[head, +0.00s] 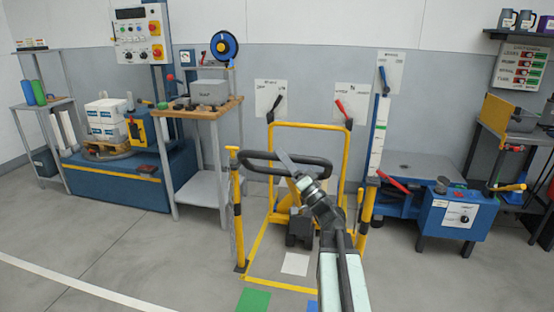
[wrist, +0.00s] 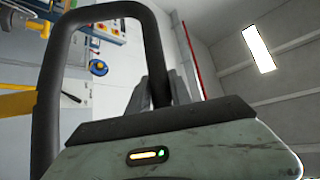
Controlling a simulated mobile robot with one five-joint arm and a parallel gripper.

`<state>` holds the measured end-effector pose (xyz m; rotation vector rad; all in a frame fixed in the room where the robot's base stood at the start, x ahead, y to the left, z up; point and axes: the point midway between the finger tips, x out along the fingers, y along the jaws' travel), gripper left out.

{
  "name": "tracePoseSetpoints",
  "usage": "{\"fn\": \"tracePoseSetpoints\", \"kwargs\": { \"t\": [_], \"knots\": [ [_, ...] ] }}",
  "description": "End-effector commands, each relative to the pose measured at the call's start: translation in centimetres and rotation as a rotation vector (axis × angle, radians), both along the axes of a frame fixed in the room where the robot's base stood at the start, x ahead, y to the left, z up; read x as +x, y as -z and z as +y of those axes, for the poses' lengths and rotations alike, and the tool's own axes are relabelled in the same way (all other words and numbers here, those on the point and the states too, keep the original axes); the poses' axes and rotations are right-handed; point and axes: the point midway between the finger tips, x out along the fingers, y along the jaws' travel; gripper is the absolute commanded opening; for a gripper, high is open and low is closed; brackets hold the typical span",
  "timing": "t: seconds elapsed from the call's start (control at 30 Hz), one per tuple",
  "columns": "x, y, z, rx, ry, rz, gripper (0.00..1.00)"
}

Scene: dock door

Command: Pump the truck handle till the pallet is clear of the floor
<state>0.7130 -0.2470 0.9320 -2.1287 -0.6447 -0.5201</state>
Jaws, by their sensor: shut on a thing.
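The truck handle (head: 262,155) is a black loop that stands up in front of the yellow frame in the head view. In the wrist view the handle (wrist: 48,100) is a thick dark loop across the left half. My gripper (head: 296,170) is shut on the right part of this loop. In the wrist view its grey fingers (wrist: 162,88) lie on both sides of the bar. The dark body of the truck (head: 299,228) shows low behind my arm. A pale wooden piece behind the handle is mostly hidden, and I cannot tell the pallet's height off the floor.
A yellow frame (head: 310,125) with posts surrounds the truck. A workbench (head: 205,110) stands at left and a blue lift table (head: 400,200) at right. Green and white floor patches (head: 254,300) lie in front. The floor at front left is clear.

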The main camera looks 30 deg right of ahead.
Motion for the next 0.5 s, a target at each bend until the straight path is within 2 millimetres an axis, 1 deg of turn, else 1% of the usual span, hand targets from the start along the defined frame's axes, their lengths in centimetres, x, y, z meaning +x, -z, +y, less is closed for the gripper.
{"fn": "tracePoseSetpoints", "kwargs": {
  "t": [0.03, 0.43, 0.47, 0.5],
  "knots": [
    [-0.15, 0.30, -0.51, 0.005, 0.013, -0.001, 0.00],
    [-0.04, 0.24, -0.17, 0.006, 0.011, -0.002, 0.00],
    [-0.04, 0.24, -0.17, 0.006, 0.011, -0.002, 0.31],
    [-0.03, 0.23, -0.13, 0.006, 0.010, -0.003, 0.42]
  ]
}}
